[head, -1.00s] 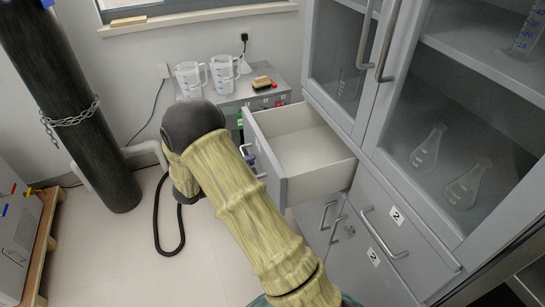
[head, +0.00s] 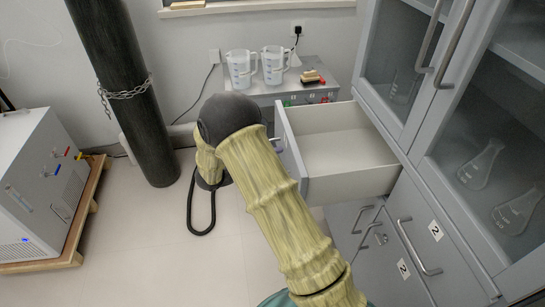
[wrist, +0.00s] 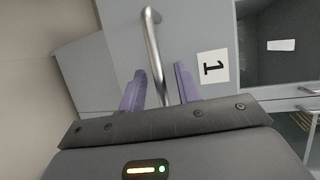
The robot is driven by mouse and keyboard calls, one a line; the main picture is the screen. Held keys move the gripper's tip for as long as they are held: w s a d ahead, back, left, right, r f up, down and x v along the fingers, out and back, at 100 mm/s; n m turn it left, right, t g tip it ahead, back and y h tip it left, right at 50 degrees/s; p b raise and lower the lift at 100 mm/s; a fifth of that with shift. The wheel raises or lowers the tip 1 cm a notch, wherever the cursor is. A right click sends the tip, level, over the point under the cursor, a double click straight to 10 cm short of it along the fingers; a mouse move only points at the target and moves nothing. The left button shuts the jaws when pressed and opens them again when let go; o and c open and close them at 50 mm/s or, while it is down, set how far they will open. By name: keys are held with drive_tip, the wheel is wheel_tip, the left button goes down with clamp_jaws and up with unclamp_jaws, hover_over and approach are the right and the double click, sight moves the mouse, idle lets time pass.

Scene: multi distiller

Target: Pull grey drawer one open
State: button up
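The grey drawer (head: 345,152) stands pulled well out of the grey cabinet in the head view, and its empty pale inside shows. In the wrist view its front (wrist: 108,62) bears a white label "1" (wrist: 213,67) beside a metal bar handle (wrist: 152,45). My gripper (wrist: 160,85) has its two purple fingers on either side of the handle. Gaps show between the fingers and the bar, so it looks open around the handle rather than clamped. In the head view my arm hides most of the gripper and the handle.
Lower cabinet fronts labelled "2" (head: 435,231) and glass doors lie to the right. A bench with beakers (head: 273,65) stands behind. A chained black cylinder (head: 128,95) and a boxy machine (head: 40,180) are at left. The floor (head: 165,245) between is clear.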

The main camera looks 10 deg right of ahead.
drive_tip(key=p+v, duration=0.1)
drive_tip(key=v, duration=1.6)
drive_tip(key=shift+a+p, duration=0.2)
drive_tip(key=shift+p, duration=0.15)
